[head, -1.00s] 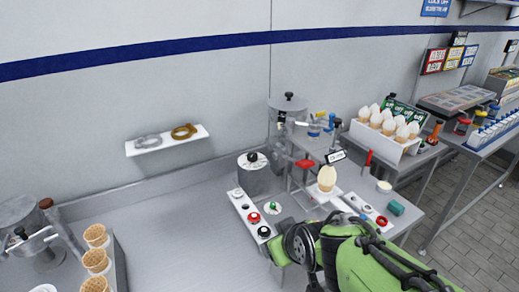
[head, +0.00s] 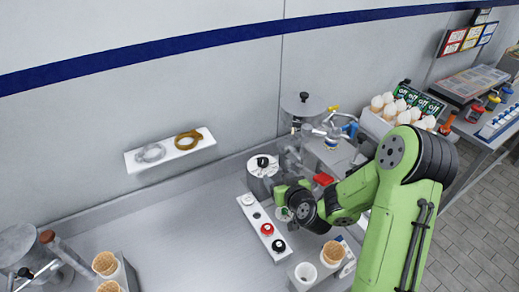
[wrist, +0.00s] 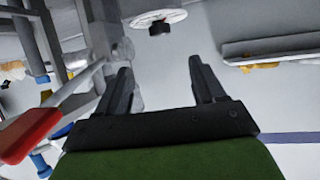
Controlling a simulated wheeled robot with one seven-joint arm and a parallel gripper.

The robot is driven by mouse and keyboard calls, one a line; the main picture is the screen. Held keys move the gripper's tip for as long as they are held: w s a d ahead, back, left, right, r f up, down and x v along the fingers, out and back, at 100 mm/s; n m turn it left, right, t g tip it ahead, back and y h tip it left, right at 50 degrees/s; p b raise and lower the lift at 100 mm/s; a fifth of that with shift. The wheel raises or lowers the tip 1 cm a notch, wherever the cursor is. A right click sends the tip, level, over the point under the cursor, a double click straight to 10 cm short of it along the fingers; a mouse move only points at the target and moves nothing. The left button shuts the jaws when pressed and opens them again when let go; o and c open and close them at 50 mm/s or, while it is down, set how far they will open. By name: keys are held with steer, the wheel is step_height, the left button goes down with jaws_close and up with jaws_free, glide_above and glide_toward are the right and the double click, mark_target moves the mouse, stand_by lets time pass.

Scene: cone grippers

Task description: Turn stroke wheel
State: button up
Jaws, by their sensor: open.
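A pale round wheel with a black knob (wrist: 158,20) shows at the top of the wrist view, beyond my fingers. It looks like the pale disc with a dark knob on top of the grey cylinder (head: 262,163) in the head view; I cannot tell for sure that this is the stroke wheel. My gripper (wrist: 162,68) is open, with nothing between its fingers, apart from the wheel. In the head view its green body (head: 282,192) is close to the cylinder's right front side; the fingers are hard to make out there.
A red-handled lever (wrist: 28,132) is close on the left in the wrist view. A white button panel (head: 262,228) lies in front of the cylinder. A wall shelf (head: 172,150) holds two rings. Steel machinery stands right of the cylinder.

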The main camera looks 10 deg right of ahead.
mark_target(264, 161)
steer(key=p+x, duration=0.4)
steer(key=x, duration=1)
steer(key=shift+w+f, duration=0.2)
steer(key=shift+w, duration=0.05)
steer(key=shift+s+r, duration=0.1)
steer(key=shift+c, duration=0.2)
steer(key=shift+a, duration=0.1)
steer(key=c, duration=1)
steer(key=shift+m+h, duration=0.4)
steer(key=o, duration=1)
